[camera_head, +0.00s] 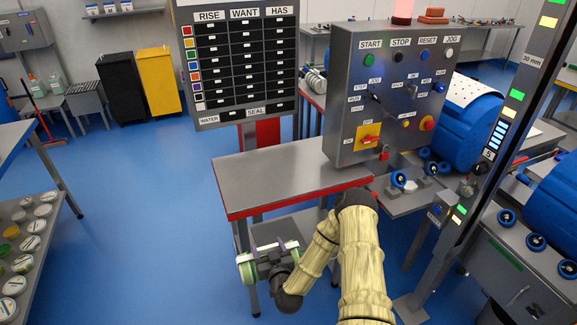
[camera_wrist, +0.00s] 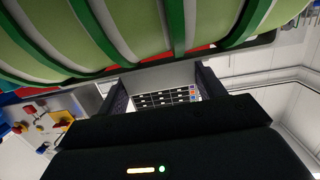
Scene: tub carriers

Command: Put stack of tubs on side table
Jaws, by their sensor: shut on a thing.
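The stack of tubs (camera_head: 248,268), pale with green bands, is in my gripper (camera_head: 270,258) at the lower middle of the head view. It looks tilted onto its side, and the gripper hides part of it. In the wrist view the stack (camera_wrist: 130,35) fills the top, close to the fingers, and my gripper (camera_wrist: 163,75) is shut on it; the exact contact is hard to see. The side table (camera_head: 285,180), with a bare grey top and red edge, stands behind the stack. The stack is in front of the table and appears lower than its top.
A grey control box (camera_head: 385,95) stands at the table's back right. A board (camera_head: 240,60) rises behind the table. A dark post (camera_head: 495,140) is at the right. A rack (camera_head: 62,215) with several tubs is at the left. Blue floor between rack and table is clear.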

